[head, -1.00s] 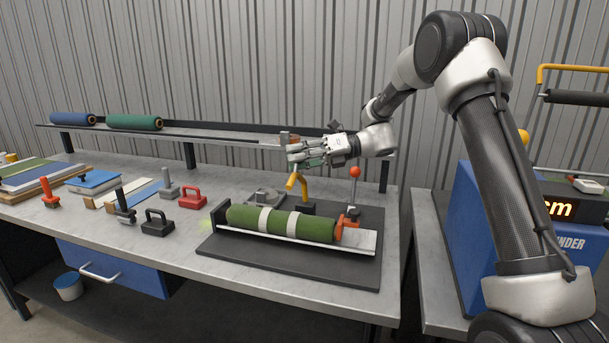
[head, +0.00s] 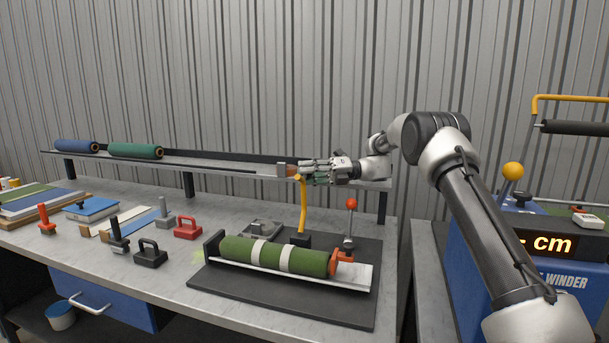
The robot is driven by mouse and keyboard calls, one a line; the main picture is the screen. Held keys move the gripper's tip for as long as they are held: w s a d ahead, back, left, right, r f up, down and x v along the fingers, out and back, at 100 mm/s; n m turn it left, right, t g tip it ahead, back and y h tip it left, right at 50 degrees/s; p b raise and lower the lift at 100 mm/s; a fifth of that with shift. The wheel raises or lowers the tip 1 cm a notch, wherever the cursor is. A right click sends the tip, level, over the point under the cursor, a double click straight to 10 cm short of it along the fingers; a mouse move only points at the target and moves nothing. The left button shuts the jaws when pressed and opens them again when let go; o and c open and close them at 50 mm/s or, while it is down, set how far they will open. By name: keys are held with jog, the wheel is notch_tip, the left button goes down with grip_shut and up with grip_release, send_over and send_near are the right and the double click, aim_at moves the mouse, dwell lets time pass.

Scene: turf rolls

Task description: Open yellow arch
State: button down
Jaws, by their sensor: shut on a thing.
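The yellow arch (head: 303,208) stands nearly upright behind the green turf roll, rising from a black block (head: 297,240) on the dark base plate (head: 345,308). My gripper (head: 305,174) comes in from the right and is shut on the arch's upper end; the fingers partly hide that end. The green turf roll (head: 272,255) with two pale bands lies in a light metal trough (head: 352,275), clear of the arch.
A red-knobbed lever (head: 350,222) stands right of the arch. A shelf (head: 225,164) with blue and green rolls runs behind my gripper. Clamps and handled tools, including a red one (head: 187,228), lie left on the bench. A blue winder (head: 560,285) stands at right.

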jog(key=shift+w+d+f, duration=0.15)
jog(key=shift+w+d, duration=0.05)
jog(key=shift+w, duration=0.35)
jog(key=c, duration=1.3)
grip_release()
notch_tip(320, 180, up, 10)
jog(key=shift+s, duration=0.1)
